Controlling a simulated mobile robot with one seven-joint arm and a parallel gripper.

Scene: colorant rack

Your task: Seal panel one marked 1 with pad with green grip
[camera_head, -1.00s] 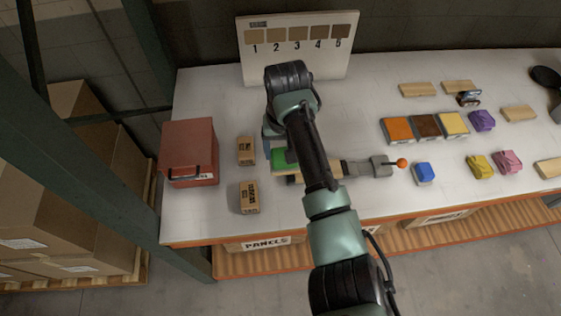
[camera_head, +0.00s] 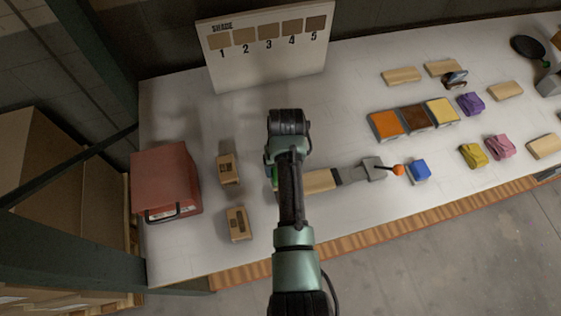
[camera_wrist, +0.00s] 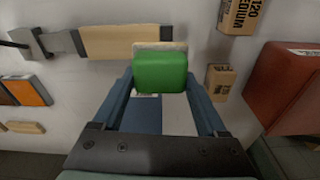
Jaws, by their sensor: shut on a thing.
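My gripper (camera_wrist: 160,82) is shut on the pad's green grip (camera_wrist: 160,72), which sits between the blue fingertips in the wrist view. A pale edge of the pad (camera_wrist: 160,46) shows past the grip. In the head view my arm hides most of it, and only a sliver of green grip (camera_head: 274,174) shows. A bare wooden panel (camera_head: 321,180) lies just right of the gripper, its far end at a grey clamp with an orange knob (camera_head: 397,169); it also shows in the wrist view (camera_wrist: 120,42). No number is readable on this panel.
A shade board (camera_head: 217,74) numbered 1 to 5 stands behind. A red box (camera_head: 165,178) and two brown sanding blocks (camera_head: 228,169) are left. Orange, brown and yellow trays (camera_head: 385,126), a blue block (camera_head: 419,170), cloths and loose panels lie right.

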